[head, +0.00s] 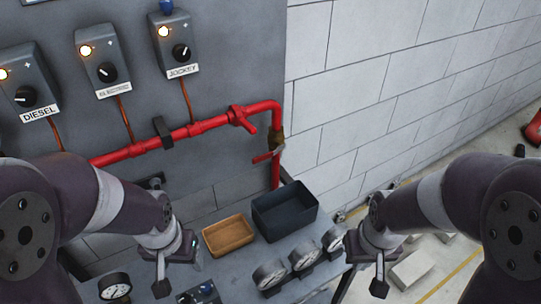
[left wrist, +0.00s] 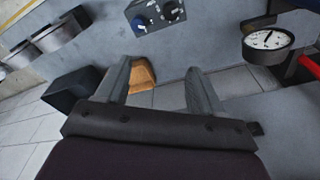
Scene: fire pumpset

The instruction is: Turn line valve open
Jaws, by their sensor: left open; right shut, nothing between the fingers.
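A red pipe (head: 190,131) runs along the grey panel and bends down at its right end. A brass valve body (head: 277,140) with a red lever (head: 267,156) sits on the vertical part; the lever sticks out to the left, roughly crosswise to the pipe. A red fitting with a handle (head: 241,117) sits on the horizontal part. No label tells which is the line valve. My left gripper (head: 162,286) is low at the left, apart from the valve; its open fingers show in the left wrist view (left wrist: 158,82). My right gripper (head: 379,286) is low at the right, shut and empty.
A bench (head: 222,271) carries a tan tray (head: 229,235), a dark bin (head: 285,210) and several gauges (head: 304,255). Three control boxes with knobs, labelled DIESEL (head: 33,84), ELECTRIC (head: 103,61) and JOCKEY (head: 174,43), hang on the panel. A block wall (head: 370,80) stands at the right.

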